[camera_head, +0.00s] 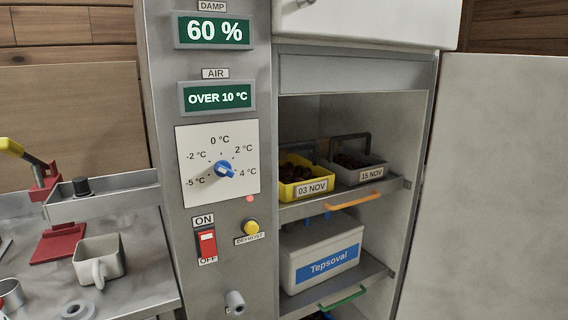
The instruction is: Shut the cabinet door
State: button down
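The cabinet door (490,190) is a large pale grey panel at the right of the head view. It stands wide open, swung out to the right of the cabinet opening. The cabinet (360,72) is grey metal, and its shelves show inside. The door's right and lower parts run out of the picture, and no handle shows on the part in view. My gripper is not in view.
Inside are a yellow crate (304,196), a grey crate (372,180) and a white Tepsoval box (326,282). A control panel (210,130) with dial, switch and button stands left. A metal bench (130,275) holds a mug (103,261) and red tool.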

aim_at(490, 241)
jog(key=l+z, duration=0.2)
jog(key=z, duration=0.15)
jog(key=i+l+z, duration=0.1)
jog(key=z, duration=0.2)
jog(key=i+l+z, duration=0.15)
jog(key=l, duration=0.2)
jog(key=i+l+z, duration=0.15)
jog(key=l, duration=0.15)
jog(key=i+l+z, duration=0.1)
jog(key=l, duration=0.25)
jog(key=i+l+z, duration=0.1)
jog(key=i+l, duration=0.7)
jog(key=l, duration=0.25)
jog(key=i+l+z, duration=0.1)
jog(key=i+l, duration=0.75)
jog(key=k+l, duration=0.05)
jog(key=l, duration=0.05)
